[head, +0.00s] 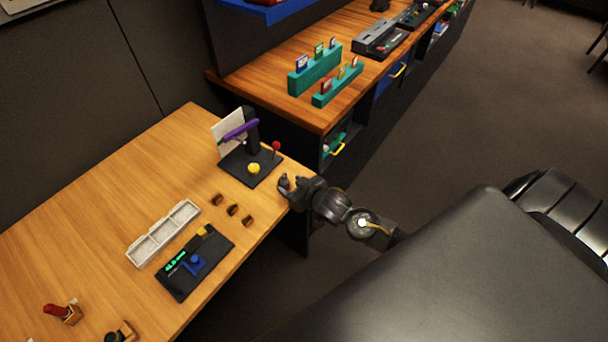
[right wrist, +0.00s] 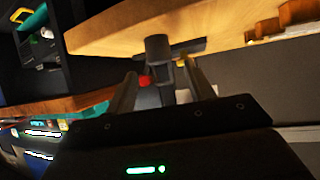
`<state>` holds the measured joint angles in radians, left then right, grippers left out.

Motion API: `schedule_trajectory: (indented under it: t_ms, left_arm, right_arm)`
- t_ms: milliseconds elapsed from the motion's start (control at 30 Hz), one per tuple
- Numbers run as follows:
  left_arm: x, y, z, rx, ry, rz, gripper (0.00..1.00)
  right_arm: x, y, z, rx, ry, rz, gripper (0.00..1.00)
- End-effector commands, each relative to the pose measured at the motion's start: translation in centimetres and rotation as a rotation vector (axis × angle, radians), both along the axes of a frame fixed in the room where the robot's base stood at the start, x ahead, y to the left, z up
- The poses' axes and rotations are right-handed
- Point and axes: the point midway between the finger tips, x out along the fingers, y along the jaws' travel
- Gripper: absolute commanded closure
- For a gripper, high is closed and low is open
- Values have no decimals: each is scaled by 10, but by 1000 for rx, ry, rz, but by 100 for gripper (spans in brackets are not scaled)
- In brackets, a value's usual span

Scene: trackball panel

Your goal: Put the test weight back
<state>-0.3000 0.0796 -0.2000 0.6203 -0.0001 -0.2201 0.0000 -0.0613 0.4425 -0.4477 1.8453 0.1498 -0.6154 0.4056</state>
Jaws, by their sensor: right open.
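My right gripper (head: 288,185) is at the table's right edge, just right of the trackball panel, with its jaws open. In the right wrist view, its two fingers (right wrist: 162,92) are apart. A dark cylindrical thing (right wrist: 157,48) with a narrower part shows between them, against the table edge. It may be the test weight, but I cannot tell for sure or see contact. The black panel (head: 238,168) carries a yellow ball (head: 253,168), a red-knobbed stick (head: 276,147) and a dark post with a purple piece. My left gripper is out of view.
Three small brown blocks (head: 232,210) stand in a row on the table (head: 100,190). A pale compartment tray (head: 163,233) and a black unit with green digits (head: 195,263) lie in front. A second bench (head: 285,102) holds teal card racks (head: 315,70).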

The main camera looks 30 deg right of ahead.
Motion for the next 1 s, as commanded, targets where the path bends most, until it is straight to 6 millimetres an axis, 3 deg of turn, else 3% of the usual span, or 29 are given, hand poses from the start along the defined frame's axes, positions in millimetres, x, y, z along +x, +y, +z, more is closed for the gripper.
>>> schedule_trajectory:
  t_ms: [200, 400, 900, 1000]
  left_arm:
    - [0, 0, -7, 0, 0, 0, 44]
    - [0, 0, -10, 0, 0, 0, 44]
    - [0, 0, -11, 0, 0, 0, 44]
    - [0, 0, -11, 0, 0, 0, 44]
  right_arm:
    - [-42, -6, 21, 1, 0, 0, 47]
    - [-64, -9, 34, 0, 1, 0, 47]
    - [-70, -10, 40, 0, 0, 0, 47]
    - [-70, -12, 32, -6, 10, -4, 47]
